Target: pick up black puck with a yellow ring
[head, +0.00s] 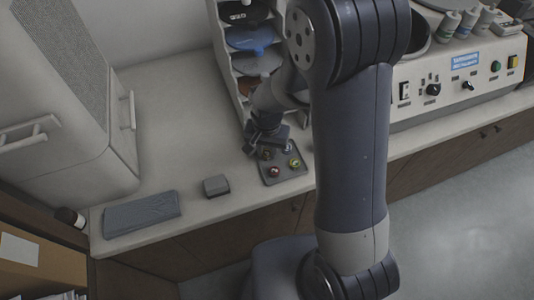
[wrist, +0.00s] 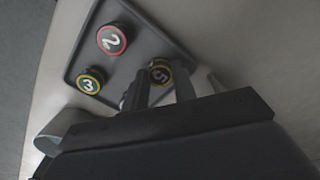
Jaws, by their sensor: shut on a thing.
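A black puck with a dull yellow ring, marked 5 (wrist: 160,72), is between the fingers of my gripper (wrist: 161,84) in the wrist view, partly hidden by them. My gripper is shut on it at the tray's edge. In the head view my gripper (head: 266,147) is over the back left of the small grey tray (head: 286,179). I cannot tell whether the puck is clear of the tray. A puck with a red ring, marked 2 (wrist: 112,39), and one with a yellow-green ring, marked 3 (wrist: 90,81), are in the tray, apart from my gripper.
A rack of discs (head: 250,38) stands behind my gripper. The press with its control panel (head: 460,80) is at the right. A small grey block (head: 216,186) and a grey folded cloth (head: 142,214) lie left on the counter. The counter between rack and cabinet (head: 60,100) is clear.

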